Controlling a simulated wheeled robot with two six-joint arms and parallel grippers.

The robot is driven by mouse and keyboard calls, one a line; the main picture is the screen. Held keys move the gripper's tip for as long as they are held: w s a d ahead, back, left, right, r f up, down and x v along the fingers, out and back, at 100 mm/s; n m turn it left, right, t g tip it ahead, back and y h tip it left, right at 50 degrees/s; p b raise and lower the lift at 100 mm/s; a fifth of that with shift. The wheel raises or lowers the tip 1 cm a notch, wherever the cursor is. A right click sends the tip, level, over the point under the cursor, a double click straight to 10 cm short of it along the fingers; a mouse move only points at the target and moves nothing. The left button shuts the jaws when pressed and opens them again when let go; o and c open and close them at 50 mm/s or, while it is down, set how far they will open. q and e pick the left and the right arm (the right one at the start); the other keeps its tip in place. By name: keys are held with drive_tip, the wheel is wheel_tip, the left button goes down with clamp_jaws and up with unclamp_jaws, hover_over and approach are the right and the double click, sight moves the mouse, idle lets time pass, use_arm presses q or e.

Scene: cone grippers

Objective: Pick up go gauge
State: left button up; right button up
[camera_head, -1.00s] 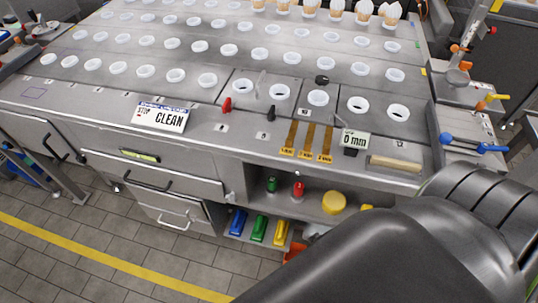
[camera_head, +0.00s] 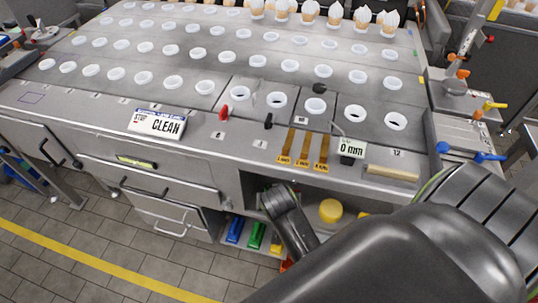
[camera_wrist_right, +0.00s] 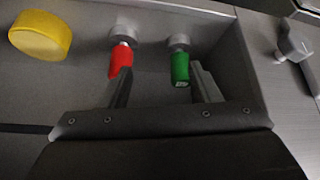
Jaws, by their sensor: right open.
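In the right wrist view, a green-handled gauge (camera_wrist_right: 180,67) with a grey metal end stands in the open compartment under the counter. A red-handled gauge (camera_wrist_right: 121,60) of the same shape is left of it. My right gripper (camera_wrist_right: 163,70) is open and empty. Its right finger is just right of the green handle, and its left finger overlaps the lower end of the red handle in the picture. Whether either finger touches is unclear. In the head view, my right arm reaches into the compartment and hides both gauges. My left gripper is out of view.
A yellow round object (camera_wrist_right: 40,35) is left of the gauges; it also shows in the head view (camera_head: 331,211). The compartment's side wall is close on the gripper's right. Blue (camera_head: 235,230) and green (camera_head: 256,236) items lie on the lower shelf.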

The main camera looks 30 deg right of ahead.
drive_tip(key=w, duration=0.1)
drive_tip(key=w+a, duration=0.1)
drive_tip(key=w, duration=0.1)
drive_tip(key=shift+w+f+m, duration=0.1)
drive_tip(key=shift+m, duration=0.3)
drive_tip(key=shift+w+x, duration=0.15)
drive_tip(key=shift+x, duration=1.55)
drive_tip(key=shift+w+x, duration=0.15)
drive_tip(key=shift+x, duration=1.55)
drive_tip(key=shift+d, duration=0.1)
drive_tip(key=shift+r, duration=0.25)
drive_tip(key=c, duration=1.2)
